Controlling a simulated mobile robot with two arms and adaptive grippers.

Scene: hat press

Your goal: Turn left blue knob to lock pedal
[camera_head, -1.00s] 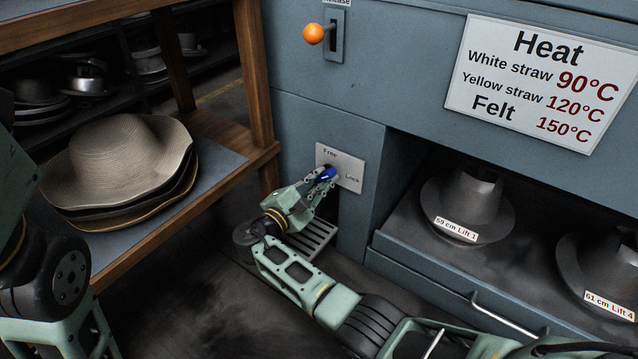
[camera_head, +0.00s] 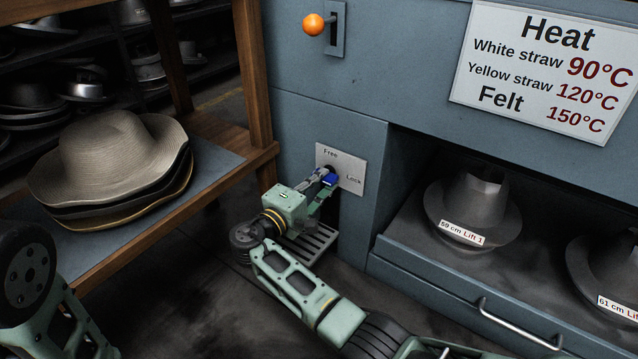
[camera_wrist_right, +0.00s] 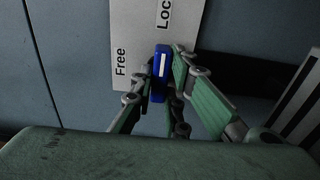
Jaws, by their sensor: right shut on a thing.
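The blue knob (camera_head: 330,179) sits on a light plate (camera_head: 351,171) marked "Free" and "Lock", low on the blue-grey machine front. My right gripper (camera_head: 326,177) is shut on the blue knob. In the right wrist view, the knob (camera_wrist_right: 161,70) shows a white mark and lies between the two fingers of the gripper (camera_wrist_right: 163,85). Its long side runs up and down in that picture, between the two words. A slotted metal pedal (camera_head: 318,240) shows below the gripper, partly hidden by my arm. My left arm shows at the lower left; its gripper is out of view.
A wooden shelf (camera_head: 225,180) with stacked hats (camera_head: 110,160) stands at left. An orange-knobbed lever (camera_head: 314,25) is above the plate. At right, an open bay holds hat moulds (camera_head: 470,205) over a drawer handle (camera_head: 515,325). Dark floor is open in front.

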